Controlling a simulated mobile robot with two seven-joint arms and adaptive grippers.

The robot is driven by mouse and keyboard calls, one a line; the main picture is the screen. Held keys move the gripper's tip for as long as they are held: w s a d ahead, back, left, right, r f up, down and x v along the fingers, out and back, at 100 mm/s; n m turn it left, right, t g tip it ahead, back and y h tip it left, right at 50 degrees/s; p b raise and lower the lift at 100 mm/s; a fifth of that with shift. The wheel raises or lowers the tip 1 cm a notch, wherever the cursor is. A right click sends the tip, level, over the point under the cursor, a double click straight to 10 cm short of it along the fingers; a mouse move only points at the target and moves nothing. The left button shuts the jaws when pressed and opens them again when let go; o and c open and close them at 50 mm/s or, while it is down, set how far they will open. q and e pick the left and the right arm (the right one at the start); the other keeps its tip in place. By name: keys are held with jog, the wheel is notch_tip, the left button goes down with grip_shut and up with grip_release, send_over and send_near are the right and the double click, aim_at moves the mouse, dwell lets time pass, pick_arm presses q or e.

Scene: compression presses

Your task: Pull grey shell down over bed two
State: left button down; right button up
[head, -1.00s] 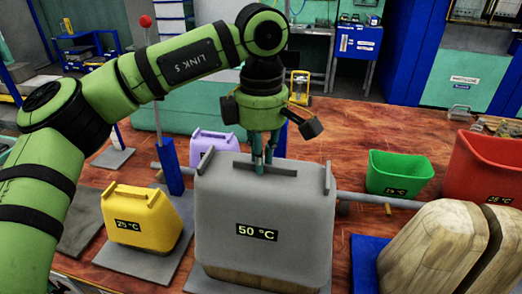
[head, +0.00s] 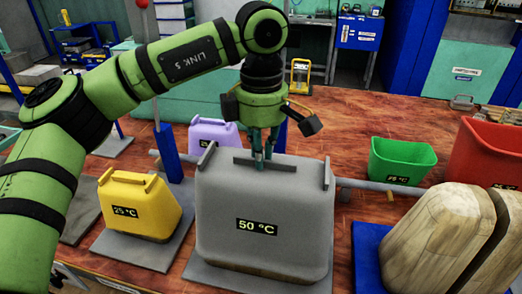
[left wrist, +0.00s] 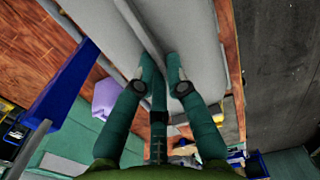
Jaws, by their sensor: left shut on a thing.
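The grey shell (head: 265,200), marked 50 °C, stands upright over a wooden form on a grey bed plate (head: 210,276). Only a thin strip of the wood (head: 255,270) shows below the shell's lower edge. My left gripper (head: 264,158) points down from above and is shut on the bar along the shell's top. In the left wrist view the two fingertips (left wrist: 160,72) sit on either side of that thin bar, with the grey shell (left wrist: 195,30) beyond. My right gripper is in neither view.
A yellow shell (head: 140,207) stands on a plate at left, and a purple one (head: 213,133) behind. At right are a green bin (head: 402,160), a red bin (head: 490,150) and a bare split wooden form (head: 440,240) on a blue plate. A grey bar (head: 375,186) runs behind the grey shell.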

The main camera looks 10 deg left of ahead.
pick_arm(q)
jog(key=shift+f+b, duration=0.35)
jog(key=shift+f, duration=0.15)
jog(key=c, duration=1.2)
grip_release()
notch_tip(320, 180, up, 12)
